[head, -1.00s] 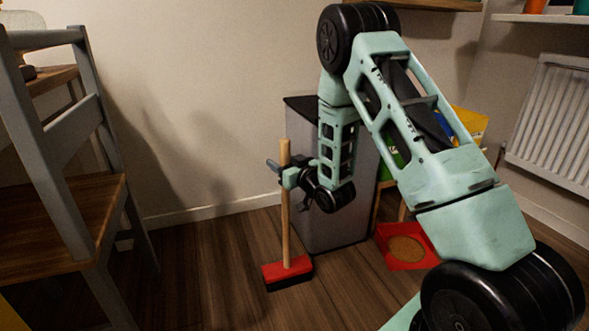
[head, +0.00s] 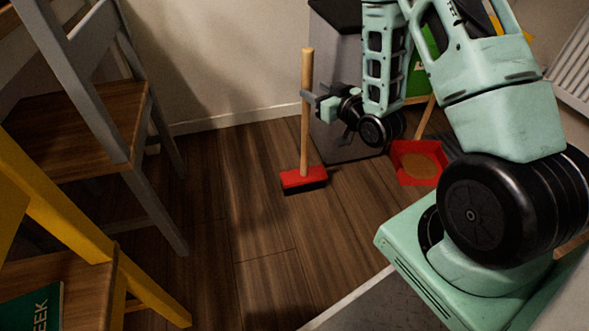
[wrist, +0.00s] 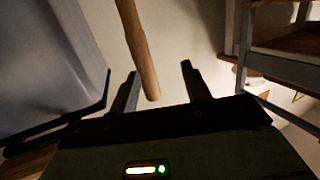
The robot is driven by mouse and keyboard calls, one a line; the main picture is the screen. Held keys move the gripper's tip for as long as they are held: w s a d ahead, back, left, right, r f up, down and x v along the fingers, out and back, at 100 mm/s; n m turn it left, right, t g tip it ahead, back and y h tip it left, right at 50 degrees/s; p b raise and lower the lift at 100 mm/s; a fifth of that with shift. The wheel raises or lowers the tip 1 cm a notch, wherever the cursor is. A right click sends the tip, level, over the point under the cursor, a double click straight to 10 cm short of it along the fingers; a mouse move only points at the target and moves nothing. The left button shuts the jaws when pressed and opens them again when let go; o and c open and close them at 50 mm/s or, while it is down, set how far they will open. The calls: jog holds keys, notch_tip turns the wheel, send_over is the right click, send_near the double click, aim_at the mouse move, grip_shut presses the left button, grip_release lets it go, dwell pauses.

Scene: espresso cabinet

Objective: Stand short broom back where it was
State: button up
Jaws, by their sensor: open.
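The short broom stands upright on the wood floor. Its wooden handle (head: 306,70) rises from a red head (head: 303,179) with dark bristles, which rests on the floor. My gripper (head: 310,98) is at the handle about halfway up, coming from the right. In the wrist view, its two dark fingers (wrist: 157,85) are spread apart, and the wooden handle (wrist: 136,45) shows in the gap between them. The jaws are open. Whether a finger touches the handle I cannot tell.
A grey bin-like box (head: 338,60) stands just right of the broom. A red dustpan (head: 418,162) is further right. A grey chair (head: 90,125) with a wooden seat and a yellow chair (head: 60,215) stand at left. The floor in front of the broom is clear.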

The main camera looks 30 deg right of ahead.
jog(key=s+a+r+n+g+y, duration=0.1)
jog(key=s+a+n+g, duration=0.3)
jog(key=a, duration=0.6)
jog(key=s+a+r+m+g+y, duration=0.15)
jog(key=a+g, duration=0.35)
jog(key=a, duration=0.5)
jog(key=s+a+r+n+g+h, duration=0.1)
jog(key=s+a+r+g, duration=0.1)
jog(key=s, duration=0.6)
jog(key=s+a+r+n+g+h, duration=0.1)
jog(key=s+a+r+n+g, duration=0.1)
jog(key=s, duration=0.6)
jog(key=s+a+r+n+g+h, duration=0.1)
jog(key=s+a+r+g, duration=0.1)
jog(key=s, duration=0.6)
jog(key=shift+a+g, duration=0.15)
jog(key=shift+g, duration=0.75)
notch_tip(320, 180, up, 45)
jog(key=p, duration=4.5)
